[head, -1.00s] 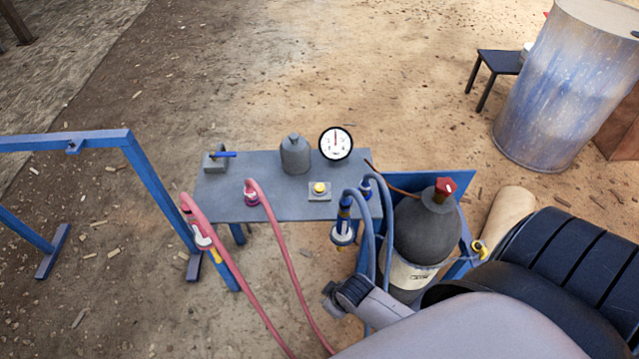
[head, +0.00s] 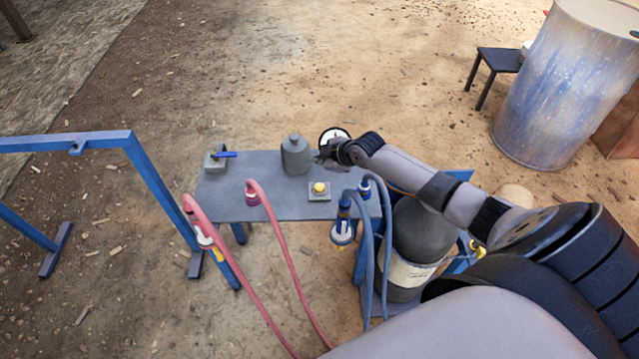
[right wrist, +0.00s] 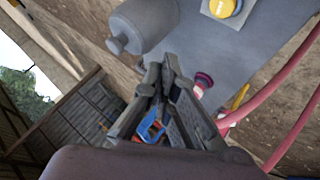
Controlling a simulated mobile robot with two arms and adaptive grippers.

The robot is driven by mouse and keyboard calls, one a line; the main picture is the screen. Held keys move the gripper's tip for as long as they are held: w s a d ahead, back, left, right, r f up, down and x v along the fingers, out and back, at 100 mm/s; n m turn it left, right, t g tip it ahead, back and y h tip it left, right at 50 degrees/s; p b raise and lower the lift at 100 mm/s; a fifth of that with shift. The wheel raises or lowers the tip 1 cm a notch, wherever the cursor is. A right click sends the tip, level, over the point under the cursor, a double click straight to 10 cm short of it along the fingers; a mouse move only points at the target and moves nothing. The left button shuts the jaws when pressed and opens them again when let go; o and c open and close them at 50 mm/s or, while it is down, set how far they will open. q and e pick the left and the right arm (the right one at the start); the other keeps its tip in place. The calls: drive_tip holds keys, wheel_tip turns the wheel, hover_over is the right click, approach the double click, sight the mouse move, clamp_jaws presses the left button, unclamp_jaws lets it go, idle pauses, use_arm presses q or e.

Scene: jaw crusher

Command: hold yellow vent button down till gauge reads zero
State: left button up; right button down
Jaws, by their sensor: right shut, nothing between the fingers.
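The yellow vent button (head: 319,188) sits on a small grey block on the grey bench (head: 222,200); it also shows at the top of the right wrist view (right wrist: 224,7). The round white gauge (head: 334,133) stands at the bench's back edge; my right gripper hides most of its face, so I cannot read the needle. My right gripper (head: 322,156) is shut and empty above the bench, behind and above the button and apart from it. In the right wrist view its fingers (right wrist: 160,88) meet at the tips. My left gripper is not in view.
A grey bottle (head: 296,155) stands just left of my right gripper. Pink hoses (head: 287,245) and blue-grey hoses (head: 388,245) rise at the bench's front. A dark gas cylinder (head: 420,235) stands at right under my arm. A blue-handled valve (head: 222,156) is at back left.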

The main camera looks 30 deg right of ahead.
drive_tip(key=shift+f, duration=0.1)
drive_tip(key=b, duration=0.7)
hover_over(318, 189)
wheel_tip(318, 189, down, 8)
drive_tip(key=shift+w+d+r, duration=0.1)
drive_tip(key=shift+r, duration=0.15)
drive_tip(key=shift+f+b, duration=0.3)
drive_tip(key=shift+f, duration=0.35)
drive_tip(key=shift+f, duration=0.1)
idle(0.3)
drive_tip(key=shift+f+b, duration=0.3)
drive_tip(key=shift+f+b, duration=0.45)
drive_tip(key=shift+f, duration=0.15)
idle(0.7)
idle(2.9)
drive_tip(key=shift+r+p, duration=0.9)
drive_tip(key=shift+r, duration=0.15)
